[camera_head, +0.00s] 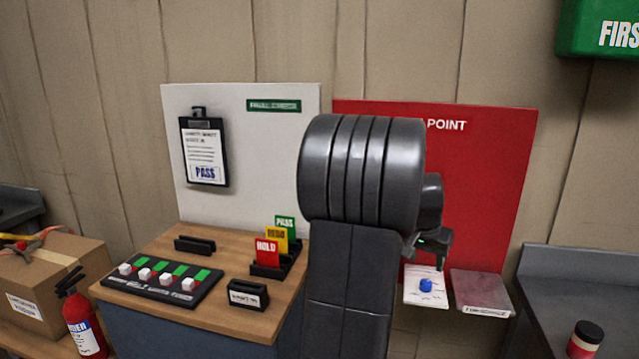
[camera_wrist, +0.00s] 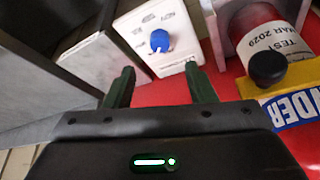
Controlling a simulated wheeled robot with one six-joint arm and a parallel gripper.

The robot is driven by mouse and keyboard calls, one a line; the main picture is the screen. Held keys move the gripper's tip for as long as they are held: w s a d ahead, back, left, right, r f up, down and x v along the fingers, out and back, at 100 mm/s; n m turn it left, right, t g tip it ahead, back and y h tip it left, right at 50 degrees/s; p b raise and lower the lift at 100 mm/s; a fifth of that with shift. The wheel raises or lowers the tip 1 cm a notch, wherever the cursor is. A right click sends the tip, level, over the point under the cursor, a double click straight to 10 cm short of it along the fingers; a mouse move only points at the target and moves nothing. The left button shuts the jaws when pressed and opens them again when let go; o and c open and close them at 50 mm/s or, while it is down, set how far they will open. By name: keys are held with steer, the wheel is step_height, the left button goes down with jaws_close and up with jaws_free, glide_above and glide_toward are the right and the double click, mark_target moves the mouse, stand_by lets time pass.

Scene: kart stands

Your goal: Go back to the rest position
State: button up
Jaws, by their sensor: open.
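My gripper (camera_wrist: 160,88) is open in the wrist view, with two dark green fingers apart and nothing between them. Just beyond the fingertips is a white box (camera_wrist: 137,31) with a round blue knob (camera_wrist: 160,40). In the head view my arm stands raised in the middle and covers part of the red board (camera_head: 480,190). My gripper (camera_head: 428,262) shows there small and dark, just above the white box (camera_head: 415,297) and its blue knob (camera_head: 426,285). Whether the fingers touch the box cannot be told.
A wooden table (camera_head: 225,322) at left bears a black tray of white blocks (camera_head: 160,280), coloured cards (camera_head: 267,252) and a black holder (camera_head: 248,295). A red cylinder (camera_wrist: 265,32) is near my gripper in the wrist view.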

mark_target(426, 283)
steer(key=v, duration=0.4)
steer(key=x, duration=1.3)
steer(key=shift+f, duration=0.25)
steer(key=shift+r+n, duration=0.25)
steer(key=shift+n, duration=0.05)
steer(key=shift+s+n+y, duration=0.1)
steer(key=shift+n+y, duration=0.2)
steer(key=shift+n, duration=0.2)
steer(key=shift+d+n+t+y+p, duration=0.1)
steer(key=shift+n+t+y+p, duration=0.35)
steer(key=shift+n, duration=0.95)
steer(key=shift+d+n+y, duration=0.15)
steer(key=shift+n+y, duration=0.8)
steer(key=shift+n, duration=1.25)
steer(key=v, duration=1.3)
steer(key=shift+r, duration=0.2)
